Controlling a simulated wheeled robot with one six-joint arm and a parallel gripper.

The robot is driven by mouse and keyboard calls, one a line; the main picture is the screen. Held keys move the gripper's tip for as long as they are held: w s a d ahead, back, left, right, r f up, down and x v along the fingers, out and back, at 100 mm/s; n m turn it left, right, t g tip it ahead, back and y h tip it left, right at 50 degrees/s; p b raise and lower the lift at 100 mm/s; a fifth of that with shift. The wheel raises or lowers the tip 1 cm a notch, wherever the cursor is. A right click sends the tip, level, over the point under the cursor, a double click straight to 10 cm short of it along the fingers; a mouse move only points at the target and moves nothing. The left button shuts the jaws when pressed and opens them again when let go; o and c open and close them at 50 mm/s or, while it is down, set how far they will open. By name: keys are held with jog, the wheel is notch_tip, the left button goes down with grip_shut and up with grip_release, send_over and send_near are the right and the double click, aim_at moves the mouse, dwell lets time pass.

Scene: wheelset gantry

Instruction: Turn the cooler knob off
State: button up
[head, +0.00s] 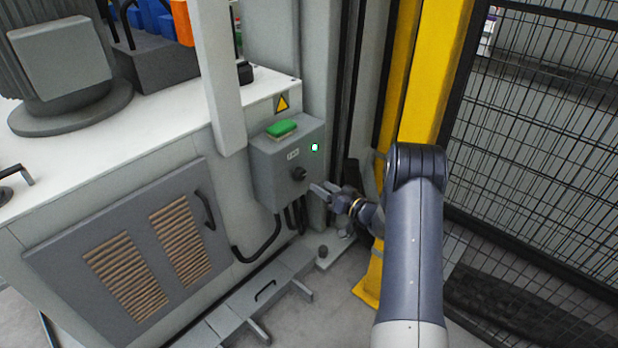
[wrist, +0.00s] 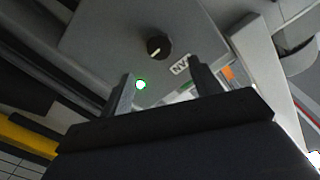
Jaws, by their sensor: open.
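The cooler knob (head: 299,174) is a round black knob on the front of a grey control box (head: 268,180). A green lamp (head: 315,147) is lit above and right of it. In the wrist view the knob (wrist: 158,46) shows a pale pointer mark, and the lit lamp (wrist: 141,84) is near one fingertip. My gripper (head: 318,190) is just right of and below the knob in the head view. In the wrist view my gripper (wrist: 162,80) has its two fingers apart with nothing between them, and the knob lies beyond the tips, apart from them.
A green item (head: 282,128) lies on top of the box. A yellow post (head: 430,75) and black mesh fence (head: 550,130) stand at the right. The white cabinet (head: 170,140) with a vented door is at the left. Black cables (head: 270,240) hang below the box.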

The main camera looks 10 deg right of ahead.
aim_at(303, 175)
jog(key=b+x, duration=0.1)
jog(key=x, duration=0.7)
jog(key=shift+w+a, duration=0.2)
jog(key=shift+w, duration=0.1)
jog(key=shift+c, duration=0.5)
jog(key=shift+f+b, duration=0.1)
jog(key=shift+b, duration=0.2)
jog(key=c, duration=0.9)
